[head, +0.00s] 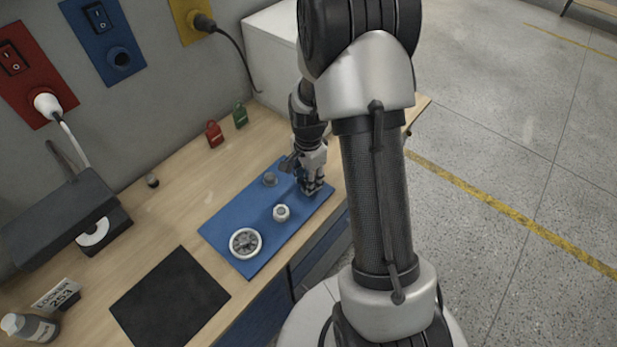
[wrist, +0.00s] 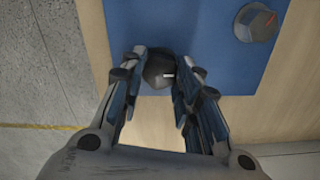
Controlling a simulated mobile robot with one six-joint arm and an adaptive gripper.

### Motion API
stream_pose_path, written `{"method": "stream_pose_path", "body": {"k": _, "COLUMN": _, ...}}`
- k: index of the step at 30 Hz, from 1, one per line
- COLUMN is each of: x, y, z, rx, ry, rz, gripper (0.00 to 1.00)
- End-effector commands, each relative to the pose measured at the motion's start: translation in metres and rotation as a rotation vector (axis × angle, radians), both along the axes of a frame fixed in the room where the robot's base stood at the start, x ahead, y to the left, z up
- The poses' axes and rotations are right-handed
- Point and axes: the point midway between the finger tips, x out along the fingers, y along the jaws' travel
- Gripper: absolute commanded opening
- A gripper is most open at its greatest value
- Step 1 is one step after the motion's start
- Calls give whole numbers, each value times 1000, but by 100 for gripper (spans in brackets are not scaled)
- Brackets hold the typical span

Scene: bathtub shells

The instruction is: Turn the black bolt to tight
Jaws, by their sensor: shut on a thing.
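The black bolt (wrist: 158,70) shows in the wrist view as a dark, faceted head with a small white mark. It stands on the blue board (wrist: 185,20), near the board's edge. My gripper (wrist: 163,80) is around the bolt head, shut on it, with one finger on each side. In the head view my gripper (head: 311,188) points down at the far right end of the blue board (head: 222,224). There the fingers hide the bolt.
A grey knob (wrist: 256,22) with a red mark is beside the bolt. A white-grey fitting (head: 281,212) and a round handwheel (head: 245,243) are on the board. Red (head: 213,134) and green (head: 240,115) padlocks stand behind. A black mat (head: 170,300) lies front left.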

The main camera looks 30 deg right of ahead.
Motion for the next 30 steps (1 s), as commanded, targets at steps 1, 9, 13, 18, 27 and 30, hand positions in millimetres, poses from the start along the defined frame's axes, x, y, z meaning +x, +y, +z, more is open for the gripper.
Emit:
{"method": "stream_pose_path", "body": {"k": 1, "x": 0, "y": 0, "z": 0, "rx": 0, "ry": 0, "rz": -13, "gripper": 6}}
{"method": "stream_pose_path", "body": {"k": 9, "x": 0, "y": 0, "z": 0, "rx": 0, "ry": 0, "rz": -47, "gripper": 6}}
{"method": "stream_pose_path", "body": {"k": 13, "x": 0, "y": 0, "z": 0, "rx": 0, "ry": 0, "rz": -49, "gripper": 6}}
{"method": "stream_pose_path", "body": {"k": 18, "x": 0, "y": 0, "z": 0, "rx": 0, "ry": 0, "rz": -48, "gripper": 6}}
{"method": "stream_pose_path", "body": {"k": 27, "x": 0, "y": 0, "z": 0, "rx": 0, "ry": 0, "rz": -47, "gripper": 48}}
{"method": "stream_pose_path", "body": {"k": 30, "x": 0, "y": 0, "z": 0, "rx": 0, "ry": 0, "rz": -46, "gripper": 51}}
